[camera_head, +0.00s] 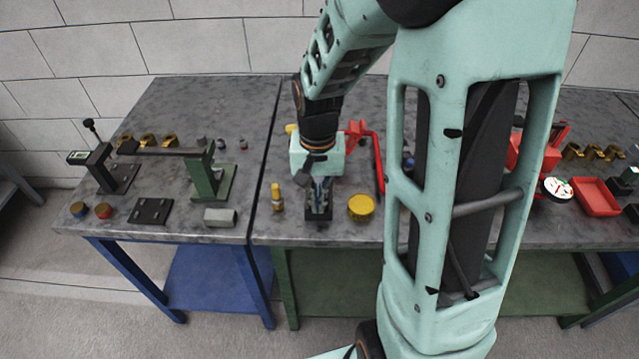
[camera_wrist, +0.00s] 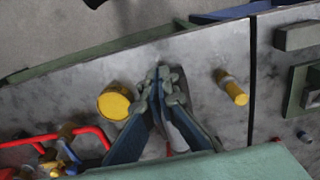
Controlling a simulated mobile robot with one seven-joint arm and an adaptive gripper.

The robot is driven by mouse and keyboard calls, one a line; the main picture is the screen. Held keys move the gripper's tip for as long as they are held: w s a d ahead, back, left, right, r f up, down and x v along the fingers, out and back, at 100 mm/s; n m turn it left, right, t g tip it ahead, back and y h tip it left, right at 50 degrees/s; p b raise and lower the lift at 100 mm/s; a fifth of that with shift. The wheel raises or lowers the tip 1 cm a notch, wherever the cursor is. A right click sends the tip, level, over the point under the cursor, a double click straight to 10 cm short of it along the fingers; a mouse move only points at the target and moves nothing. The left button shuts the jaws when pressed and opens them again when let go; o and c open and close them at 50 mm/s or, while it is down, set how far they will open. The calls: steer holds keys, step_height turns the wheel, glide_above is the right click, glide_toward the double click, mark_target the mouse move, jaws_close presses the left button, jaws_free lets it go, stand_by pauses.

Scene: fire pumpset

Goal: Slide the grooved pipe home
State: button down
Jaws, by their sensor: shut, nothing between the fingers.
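My gripper (camera_head: 319,214) is low over the front of the middle bench, fingers together with nothing held. In the wrist view its fingertips (camera_wrist: 163,75) meet close above the grey top. A long dark pipe-like bar (camera_head: 160,151) lies level on the left bench between a dark stand (camera_head: 101,168) and a green stand (camera_head: 208,173). A short grey piece (camera_head: 220,217) lies in front of the green stand; it also shows at the upper right of the wrist view (camera_wrist: 298,36). I cannot tell which one is the grooved pipe. My gripper is right of both and touches neither.
A yellow round cap (camera_head: 361,206) and a small brass fitting (camera_head: 277,197) flank my gripper. A red bent pipe (camera_head: 378,160) stands behind. A black plate (camera_head: 151,211) lies on the left bench. A red tray (camera_head: 596,197) is at right. A narrow seam separates the benches.

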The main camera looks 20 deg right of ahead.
steer(key=shift+f, duration=0.2)
steer(key=shift+f+b, duration=1.3)
steer(key=shift+f, duration=0.2)
steer(key=shift+w+d, duration=0.25)
steer(key=shift+w, duration=0.55)
steer(key=shift+w+d, duration=0.25)
steer(key=shift+w, duration=0.5)
stand_by(0.4)
steer(key=shift+w+d, duration=0.1)
steer(key=shift+w, duration=0.2)
steer(key=shift+w+d, duration=0.2)
steer(key=shift+w, duration=0.4)
steer(key=shift+w+d, duration=0.2)
steer(key=shift+w, duration=0.4)
stand_by(1.1)
steer(key=shift+s, duration=0.1)
stand_by(0.3)
steer(key=shift+s+a, duration=0.2)
steer(key=shift+s, duration=0.3)
steer(key=shift+r+p, duration=2.7)
steer(key=shift+r, duration=0.85)
